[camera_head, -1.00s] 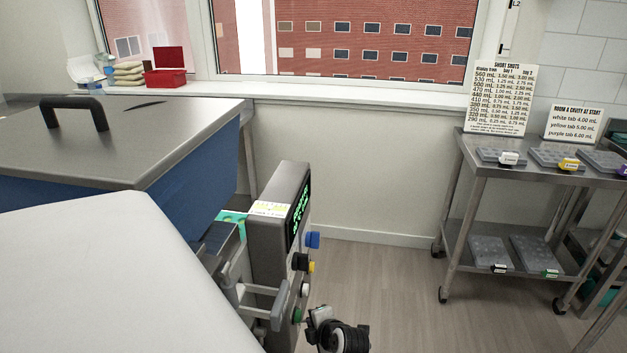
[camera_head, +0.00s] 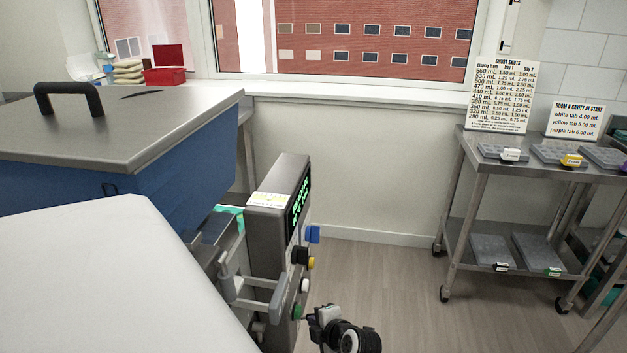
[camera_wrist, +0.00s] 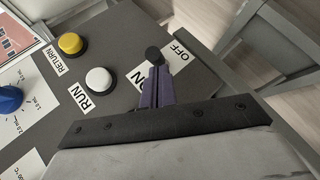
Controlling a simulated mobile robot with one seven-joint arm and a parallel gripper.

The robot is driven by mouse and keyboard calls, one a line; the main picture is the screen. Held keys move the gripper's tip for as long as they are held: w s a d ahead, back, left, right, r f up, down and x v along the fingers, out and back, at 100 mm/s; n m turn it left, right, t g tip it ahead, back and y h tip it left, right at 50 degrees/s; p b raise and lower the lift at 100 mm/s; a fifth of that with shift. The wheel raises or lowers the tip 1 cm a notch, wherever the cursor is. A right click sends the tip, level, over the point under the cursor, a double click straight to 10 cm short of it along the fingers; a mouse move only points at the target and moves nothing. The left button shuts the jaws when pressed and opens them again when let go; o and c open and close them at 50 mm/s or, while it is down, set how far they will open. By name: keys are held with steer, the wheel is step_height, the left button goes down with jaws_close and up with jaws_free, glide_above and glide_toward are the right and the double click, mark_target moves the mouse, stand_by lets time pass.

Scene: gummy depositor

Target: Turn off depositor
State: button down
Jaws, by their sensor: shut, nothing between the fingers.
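The depositor's grey control box (camera_head: 275,210) has a lit green display and stands beside the blue hopper (camera_head: 205,150). In the wrist view its panel (camera_wrist: 130,40) shows a black-tipped switch (camera_wrist: 153,55) between the OFF label (camera_wrist: 181,50) and the ON label (camera_wrist: 138,76). My gripper (camera_wrist: 160,76) is shut and empty, its purple fingertips right by the switch. I cannot tell whether they touch it. In the head view my wrist shows low beside the box; the fingers are hidden there.
A white RUN button (camera_wrist: 98,79), a yellow RETURN button (camera_wrist: 70,43) and a blue knob (camera_wrist: 9,98) are left of the switch. A steel cart (camera_head: 470,205) with trays stands at the right. Open floor (camera_head: 390,280) lies between the box and cart.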

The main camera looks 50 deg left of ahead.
steer(key=y+b, duration=0.1)
steer(key=b, duration=0.2)
steer(key=f+m+g+y+b, duration=0.1)
steer(key=b, duration=0.3)
steer(key=w+d+f+y+b, duration=0.1)
steer(key=b, duration=0.3)
steer(key=shift+f+m+g, duration=0.2)
steer(key=shift+m+g, duration=0.2)
steer(key=shift+r, duration=0.1)
steer(key=shift+r, duration=0.65)
steer(key=shift+s+r, duration=0.1)
steer(key=shift+s, duration=0.05)
